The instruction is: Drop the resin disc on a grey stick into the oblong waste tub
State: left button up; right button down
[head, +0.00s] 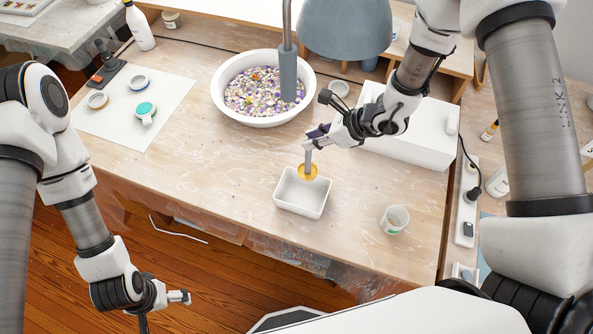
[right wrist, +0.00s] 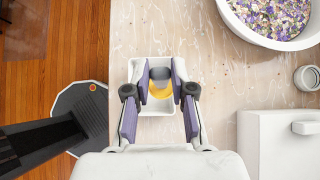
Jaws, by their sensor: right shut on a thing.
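The amber resin disc (head: 307,174) hangs at the lower end of a grey stick (head: 308,158). My right gripper (head: 314,137) is shut on the stick's upper part. The disc is over the far part of the oblong white waste tub (head: 288,202); I cannot tell exactly how high. In the right wrist view the yellow disc (right wrist: 160,92) and stick end (right wrist: 160,73) lie between the purple-padded fingers (right wrist: 160,80), with the tub (right wrist: 152,110) below. My left gripper (head: 180,297) is low at the left, away from the table; its fingers are too small to judge.
A white box (head: 420,145) and a small cup (head: 395,219) are at the right. A white sheet (head: 110,125) with moulds lies left. The table between is clear.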

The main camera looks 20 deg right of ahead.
jog(key=f, duration=0.1)
jog(key=s+f+b, duration=0.1)
jog(key=f, duration=0.1)
jog(key=f+b, duration=0.1)
jog(key=f, duration=0.1)
jog(key=shift+s+f, duration=0.1)
jog(key=shift+s, duration=0.3)
jog(key=c, duration=0.9)
grip_release()
jog(key=shift+s+r, duration=0.35)
jog(key=shift+s, duration=0.15)
pick_arm(q)
jog(key=shift+s+f, duration=0.8)
jog(key=shift+s, duration=0.3)
pick_arm(e)
jog(key=v, duration=1.1)
jog(key=shift+d+r, duration=0.2)
jog(key=shift+d, duration=0.05)
